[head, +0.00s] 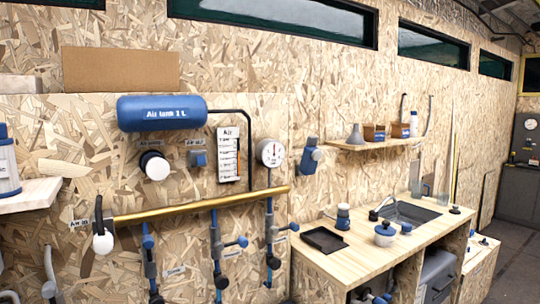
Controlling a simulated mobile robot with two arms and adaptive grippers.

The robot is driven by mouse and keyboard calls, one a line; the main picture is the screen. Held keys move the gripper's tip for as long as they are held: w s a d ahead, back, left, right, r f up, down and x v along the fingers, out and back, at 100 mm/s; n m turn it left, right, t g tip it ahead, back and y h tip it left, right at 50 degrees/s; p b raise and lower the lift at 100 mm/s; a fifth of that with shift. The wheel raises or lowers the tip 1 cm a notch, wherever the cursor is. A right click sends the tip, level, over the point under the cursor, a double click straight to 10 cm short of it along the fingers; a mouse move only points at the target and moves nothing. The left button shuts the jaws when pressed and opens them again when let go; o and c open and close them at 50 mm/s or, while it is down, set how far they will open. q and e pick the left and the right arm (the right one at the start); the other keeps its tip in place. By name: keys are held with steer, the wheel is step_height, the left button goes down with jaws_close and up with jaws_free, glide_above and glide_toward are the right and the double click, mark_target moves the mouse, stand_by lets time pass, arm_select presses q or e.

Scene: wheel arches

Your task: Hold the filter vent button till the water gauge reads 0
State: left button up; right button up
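I cannot pick out a filter vent button or a gauge marked water. A blue tank labelled "Air tank" (161,113) hangs on the chipboard wall. A tall white scale headed "Air" (229,154) and a round white dial with a red mark (270,153) are right of it; their readings are too small to tell. A large white round knob on a dark base (155,166) and a small blue fitting (198,159) sit below the tank. A white canister with blue parts (8,165) is cut off at the left edge. Neither gripper is recognisable in view.
A brass pipe (200,204) with blue valves (217,245) below runs along the wall. At right, a wooden counter (345,256) holds a black tray (324,239), blue-and-white containers (385,234) and a sink (411,212). A shelf (375,144) hangs above. Floor shows at far right.

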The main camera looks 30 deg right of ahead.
arm_select(q)
jaws_close()
stand_by(1.2)
